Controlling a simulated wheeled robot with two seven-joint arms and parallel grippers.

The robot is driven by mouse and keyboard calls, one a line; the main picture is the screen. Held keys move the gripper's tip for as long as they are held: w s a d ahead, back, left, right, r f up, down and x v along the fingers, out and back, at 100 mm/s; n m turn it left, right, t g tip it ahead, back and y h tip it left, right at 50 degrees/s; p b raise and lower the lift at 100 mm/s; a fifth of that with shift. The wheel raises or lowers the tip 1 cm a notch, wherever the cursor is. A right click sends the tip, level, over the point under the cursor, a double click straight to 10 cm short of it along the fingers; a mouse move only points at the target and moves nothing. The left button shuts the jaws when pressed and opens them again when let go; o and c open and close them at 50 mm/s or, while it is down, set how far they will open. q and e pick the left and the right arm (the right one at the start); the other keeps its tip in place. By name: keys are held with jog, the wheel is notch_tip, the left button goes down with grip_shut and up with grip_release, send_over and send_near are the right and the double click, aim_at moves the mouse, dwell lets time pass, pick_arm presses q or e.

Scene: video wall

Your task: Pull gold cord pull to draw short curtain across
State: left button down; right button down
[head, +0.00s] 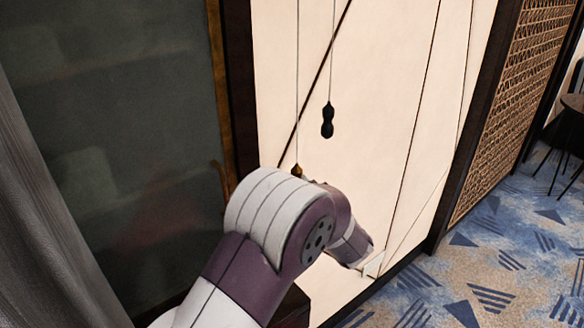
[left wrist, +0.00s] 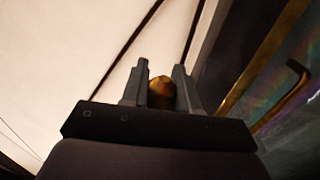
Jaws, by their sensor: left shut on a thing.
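The gold cord pull (head: 297,170) hangs on a thin cord in front of a pale panel in the head view, its top showing just above my left arm. In the left wrist view the gold cord pull (left wrist: 162,94) sits between the two fingers of my left gripper (left wrist: 161,76), which is shut on it. My own arm hides this gripper in the head view. A dark cord pull (head: 327,121) hangs free to the right of the gold one. A grey curtain (head: 40,200) hangs at the far left; I cannot tell if it is the short curtain. My right gripper is not in view.
A dark glass-like panel with a gold-brown edge (head: 216,90) stands left of the pale panel (head: 390,80). A woven screen (head: 515,90) stands to the right, with patterned carpet (head: 480,270) below.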

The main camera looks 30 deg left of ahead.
pick_arm(q)
notch_tip(320, 180, down, 16)
jog(key=b, duration=0.7)
jog(key=shift+s+b, duration=0.2)
jog(key=shift+b, duration=0.15)
jog(key=c, duration=0.9)
grip_release()
jog(key=shift+d, duration=0.1)
jog(key=shift+o, duration=0.2)
jog(key=shift+w+r, duration=0.1)
jog(key=shift+r, duration=0.1)
jog(key=b+v, duration=0.1)
jog(key=v, duration=1.1)
jog(key=shift+d, duration=0.4)
